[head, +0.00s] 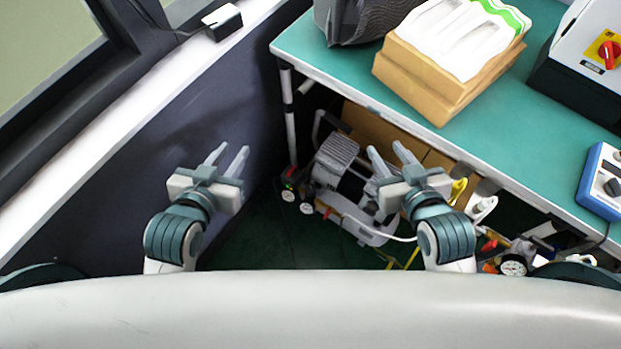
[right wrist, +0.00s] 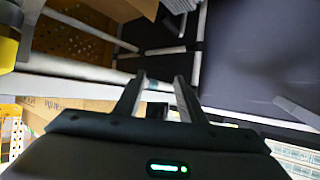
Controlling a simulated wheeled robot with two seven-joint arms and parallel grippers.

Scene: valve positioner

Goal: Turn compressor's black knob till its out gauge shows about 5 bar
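The compressor (head: 338,155) stands on the floor under the green-topped bench, with a ribbed grey motor housing and a pale tank. Two small round white gauges (head: 289,195) (head: 307,208) sit at its left end; their needles are too small to read. I cannot clearly pick out the black knob near them. My left gripper (head: 229,152) is open and empty, left of the compressor, in front of the dark wall panel. My right gripper (head: 386,150) is open and empty; in the head view it overlaps the compressor's right part. Its parted fingers also show in the right wrist view (right wrist: 160,82).
The green bench (head: 520,130) overhangs the compressor, with a leg (head: 291,125) near its left end. Cardboard boxes (head: 440,85) and a blue control box (head: 601,182) stand on it. Another gauge and fittings (head: 513,265) lie at lower right. Dark floor (head: 270,240) is clear between my arms.

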